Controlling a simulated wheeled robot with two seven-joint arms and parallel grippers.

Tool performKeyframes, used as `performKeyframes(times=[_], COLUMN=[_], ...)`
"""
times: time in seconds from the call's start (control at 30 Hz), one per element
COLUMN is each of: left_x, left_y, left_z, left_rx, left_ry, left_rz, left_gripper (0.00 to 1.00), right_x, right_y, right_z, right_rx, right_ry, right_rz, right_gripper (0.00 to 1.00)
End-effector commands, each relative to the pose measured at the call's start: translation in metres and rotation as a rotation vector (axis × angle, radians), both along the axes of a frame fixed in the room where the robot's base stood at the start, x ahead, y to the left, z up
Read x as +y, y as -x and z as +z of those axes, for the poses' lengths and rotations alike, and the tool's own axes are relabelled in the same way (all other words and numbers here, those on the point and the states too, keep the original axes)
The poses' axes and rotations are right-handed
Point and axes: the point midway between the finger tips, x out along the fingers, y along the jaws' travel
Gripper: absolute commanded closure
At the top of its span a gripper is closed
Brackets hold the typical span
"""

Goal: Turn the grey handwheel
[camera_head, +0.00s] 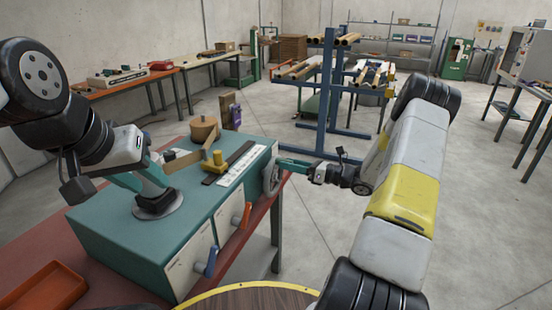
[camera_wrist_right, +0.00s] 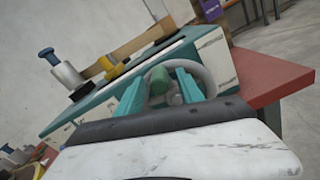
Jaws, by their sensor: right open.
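The grey handwheel (camera_head: 270,178) sits on the right end of the teal machine (camera_head: 130,237). In the right wrist view the handwheel (camera_wrist_right: 207,76) shows as a grey ring with a green handle (camera_wrist_right: 158,82). My right gripper (camera_head: 287,167) is at the handwheel. In the wrist view its two teal fingers (camera_wrist_right: 160,90) are apart, one on each side of the green handle; whether they touch it is unclear. My left gripper (camera_head: 142,183) is over the left part of the machine top, by a round grey base (camera_head: 172,208). Its fingertips are not clear.
A yellow knob (camera_head: 214,161), a wooden roll (camera_head: 203,130) and a dark strip (camera_head: 229,161) are on the machine top. Orange (camera_head: 243,217) and blue (camera_head: 207,263) levers stick out in front. A blue rack (camera_head: 325,100) stands behind. Open floor lies to the right.

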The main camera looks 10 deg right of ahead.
Motion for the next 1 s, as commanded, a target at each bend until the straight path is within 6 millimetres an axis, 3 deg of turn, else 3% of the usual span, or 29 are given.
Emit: performKeyframes(times=[0.17,0.43,0.47,0.6,0.7,1.0], left_x=[0.0,0.0,0.0,0.0,0.0,0.0], left_y=[0.0,0.0,0.0,0.0,0.0,0.0], left_z=[0.0,0.0,0.0,0.0,0.0,0.0], left_rx=[0.0,0.0,0.0,0.0,0.0,0.0], left_ry=[0.0,0.0,0.0,0.0,0.0,0.0], left_rz=[0.0,0.0,0.0,0.0,0.0,0.0], left_gripper=[0.64,0.64,0.64,0.64,0.64,0.64], right_x=[0.0128,0.0144,0.0144,0.0143,0.0142,0.0142], right_y=[-0.0083,-0.0096,-0.0096,-0.0096,-0.0095,-0.0094], right_z=[0.0,0.0001,0.0001,0.0001,0.0001,-0.0001], right_rx=[0.0,0.0,0.0,0.0,0.0,0.0], right_ry=[0.001,0.001,0.001,0.001,0.001,0.002], right_rz=[0.001,0.0,0.0,0.0,0.0,0.001], right_gripper=[0.56,0.56,0.58,0.85,1.0,1.0])
